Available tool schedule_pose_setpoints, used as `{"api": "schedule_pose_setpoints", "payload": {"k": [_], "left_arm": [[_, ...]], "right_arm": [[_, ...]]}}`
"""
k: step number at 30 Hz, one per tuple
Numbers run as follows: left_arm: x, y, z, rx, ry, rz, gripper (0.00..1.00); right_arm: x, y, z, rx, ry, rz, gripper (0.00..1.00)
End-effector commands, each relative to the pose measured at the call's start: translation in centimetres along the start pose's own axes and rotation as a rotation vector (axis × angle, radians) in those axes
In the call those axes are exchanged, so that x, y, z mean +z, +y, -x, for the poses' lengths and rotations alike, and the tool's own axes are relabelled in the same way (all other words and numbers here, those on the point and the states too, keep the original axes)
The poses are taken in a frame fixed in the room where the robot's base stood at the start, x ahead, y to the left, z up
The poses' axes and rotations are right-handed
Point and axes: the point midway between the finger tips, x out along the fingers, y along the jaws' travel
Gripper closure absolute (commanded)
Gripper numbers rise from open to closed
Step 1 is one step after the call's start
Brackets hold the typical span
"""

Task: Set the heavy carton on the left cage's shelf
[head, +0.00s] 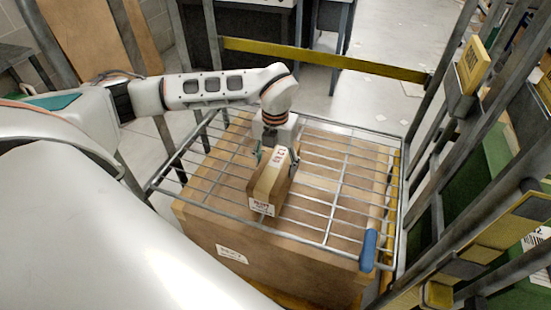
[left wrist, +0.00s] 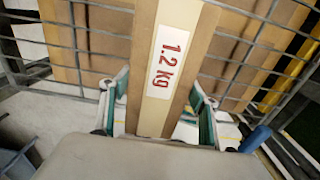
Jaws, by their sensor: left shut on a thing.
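A small brown carton (head: 268,187) with a lighter tape strip and white labels is in my left gripper (head: 277,155). In the left wrist view the carton (left wrist: 170,60) shows a red "1.2 kg" label between the two green-padded fingers (left wrist: 160,100), which are shut on its sides. The carton is at the wire shelf (head: 340,180), over its middle to front part; I cannot tell whether its underside touches the wires. My right gripper is not in view.
A large cardboard box (head: 290,265) is under the wire shelf. A blue grip (head: 369,250) is at the shelf's front right corner. Grey posts with yellow fittings (head: 473,66) stand on the right, and a yellow bar (head: 320,57) crosses behind. The wires around the carton are bare.

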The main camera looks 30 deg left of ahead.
Motion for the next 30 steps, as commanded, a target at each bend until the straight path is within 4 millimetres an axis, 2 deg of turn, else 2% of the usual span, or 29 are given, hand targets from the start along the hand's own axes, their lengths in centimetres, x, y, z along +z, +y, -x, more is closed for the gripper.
{"api": "schedule_pose_setpoints", "payload": {"k": [9,10,12,23,26,30], "left_arm": [[0.1,-0.1,0.1,-0.003,-0.005,0.000,0.95],[0.0,0.0,-0.1,0.000,-0.001,0.000,0.34],[0.0,0.0,-0.1,0.000,-0.001,0.000,0.23],[0.0,0.0,0.1,-0.001,-0.001,0.000,0.23],[0.1,0.0,1.0,-0.001,-0.002,0.000,0.23],[0.1,0.0,3.4,-0.001,-0.006,0.001,0.23]], "right_arm": [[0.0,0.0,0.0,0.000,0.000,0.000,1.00],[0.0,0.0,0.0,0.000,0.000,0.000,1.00],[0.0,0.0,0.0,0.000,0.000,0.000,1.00],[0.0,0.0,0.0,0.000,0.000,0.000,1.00],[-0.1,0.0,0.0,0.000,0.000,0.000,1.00],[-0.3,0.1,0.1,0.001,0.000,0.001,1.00]]}}
